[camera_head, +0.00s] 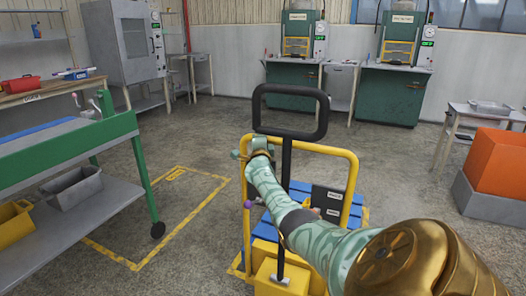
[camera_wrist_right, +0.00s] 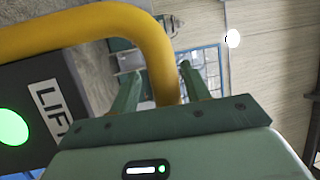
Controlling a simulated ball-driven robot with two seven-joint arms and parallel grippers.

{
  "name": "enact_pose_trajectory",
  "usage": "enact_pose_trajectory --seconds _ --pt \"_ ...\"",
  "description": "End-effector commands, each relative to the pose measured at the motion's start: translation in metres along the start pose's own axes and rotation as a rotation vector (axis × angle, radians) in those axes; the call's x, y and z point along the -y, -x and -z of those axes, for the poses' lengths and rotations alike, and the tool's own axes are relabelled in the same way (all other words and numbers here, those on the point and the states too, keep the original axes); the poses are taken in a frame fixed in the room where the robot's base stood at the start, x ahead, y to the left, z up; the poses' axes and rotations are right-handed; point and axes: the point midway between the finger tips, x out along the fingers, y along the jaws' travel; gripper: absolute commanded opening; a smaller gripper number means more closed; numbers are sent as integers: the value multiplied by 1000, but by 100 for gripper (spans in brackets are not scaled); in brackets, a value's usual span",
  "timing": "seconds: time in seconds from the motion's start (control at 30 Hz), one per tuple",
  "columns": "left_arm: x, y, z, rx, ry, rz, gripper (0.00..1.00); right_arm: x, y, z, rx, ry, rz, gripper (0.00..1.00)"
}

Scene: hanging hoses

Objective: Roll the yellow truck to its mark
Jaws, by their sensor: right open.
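The yellow truck (camera_head: 353,158) stands on the floor ahead, with a yellow tube frame, blue slatted deck and black loop handle (camera_head: 320,118). A yellow outlined mark (camera_head: 140,262) lies on the floor to its left, empty, with a small symbol at its far end. My right arm reaches across the truck. My right gripper (camera_head: 243,155) is at the frame's upper left corner. In the right wrist view the yellow tube (camera_wrist_right: 150,45) bends down between the open fingers of the gripper (camera_wrist_right: 158,78); contact cannot be told. My left gripper is out of view.
A green wheeled bench (camera_head: 68,150) with grey and yellow bins stands left of the mark. An orange block on a grey base (camera_head: 497,160) stands at right. Green machines (camera_head: 292,85) line the back wall. Open floor lies between.

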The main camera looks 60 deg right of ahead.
Motion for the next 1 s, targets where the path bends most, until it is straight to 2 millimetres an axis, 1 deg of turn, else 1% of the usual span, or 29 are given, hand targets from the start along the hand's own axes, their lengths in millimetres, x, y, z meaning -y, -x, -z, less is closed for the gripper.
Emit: enact_pose_trajectory --seconds 0.03,0.07,0.17,0.3,0.4,0.5,0.6,0.7,1.0 --pt "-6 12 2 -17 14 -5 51 11 7 2 0 -7 2 47" --pt "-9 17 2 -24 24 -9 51 12 13 2 0 -8 1 47" --pt "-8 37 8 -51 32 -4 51 14 38 3 0 -10 0 47" --pt "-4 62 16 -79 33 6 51 12 79 3 -1 -9 -2 47" --pt "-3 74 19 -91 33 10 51 8 105 3 -1 -6 -3 47" --pt "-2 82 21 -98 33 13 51 5 125 3 -3 -3 -4 47" --pt "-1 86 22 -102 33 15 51 2 139 3 -3 -2 -4 47" --pt "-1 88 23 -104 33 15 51 0 147 3 -3 -1 -5 47" --pt "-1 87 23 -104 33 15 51 -2 150 2 -3 1 -5 47"
